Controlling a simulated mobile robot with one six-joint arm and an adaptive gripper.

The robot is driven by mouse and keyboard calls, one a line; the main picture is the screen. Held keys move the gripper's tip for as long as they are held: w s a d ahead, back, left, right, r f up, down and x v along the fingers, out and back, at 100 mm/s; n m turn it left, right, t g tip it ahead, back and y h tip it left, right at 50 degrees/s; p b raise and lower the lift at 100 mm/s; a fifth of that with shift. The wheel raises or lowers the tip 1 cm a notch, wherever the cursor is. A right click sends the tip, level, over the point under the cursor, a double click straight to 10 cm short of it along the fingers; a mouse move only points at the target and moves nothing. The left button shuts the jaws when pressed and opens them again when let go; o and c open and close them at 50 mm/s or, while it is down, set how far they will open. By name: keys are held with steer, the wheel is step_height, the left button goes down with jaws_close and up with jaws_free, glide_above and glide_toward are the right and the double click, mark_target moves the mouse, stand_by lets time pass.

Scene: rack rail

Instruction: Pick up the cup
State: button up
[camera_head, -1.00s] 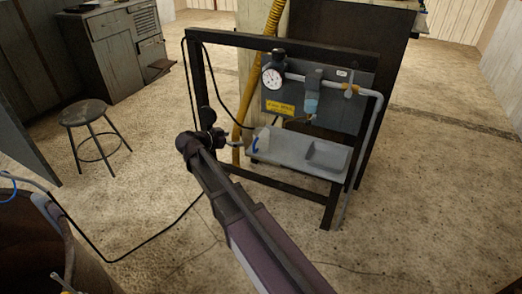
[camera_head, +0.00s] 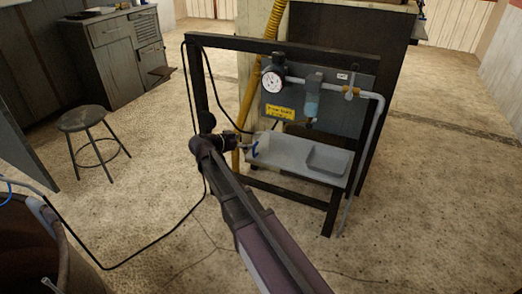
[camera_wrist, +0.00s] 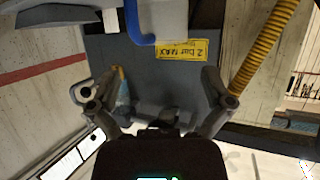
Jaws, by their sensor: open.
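In the wrist view the cup (camera_wrist: 172,18) is a pale body with a blue handle, cut off by the top edge. My gripper's fingers (camera_wrist: 152,95) are open and spread apart, with nothing held between them. The cup lies beyond the fingertips in that view. Whether anything touches cannot be told.
A dark rack frame (camera_head: 270,43) surrounds the shelf. Its panel (camera_head: 340,110) carries a gauge (camera_head: 272,80), pipes and a yellow label (camera_head: 280,111) above the shelf. A recessed tray (camera_head: 328,160) is at the shelf's right. A stool (camera_head: 86,118) stands left on open floor.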

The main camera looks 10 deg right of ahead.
mark_target(255, 140)
steer(key=shift+b+x, duration=0.4)
steer(key=shift+x, duration=1.2)
steer(key=shift+b+x, duration=0.95)
steer(key=shift+x, duration=1.65)
steer(key=shift+a, duration=0.1)
steer(key=c, duration=0.8)
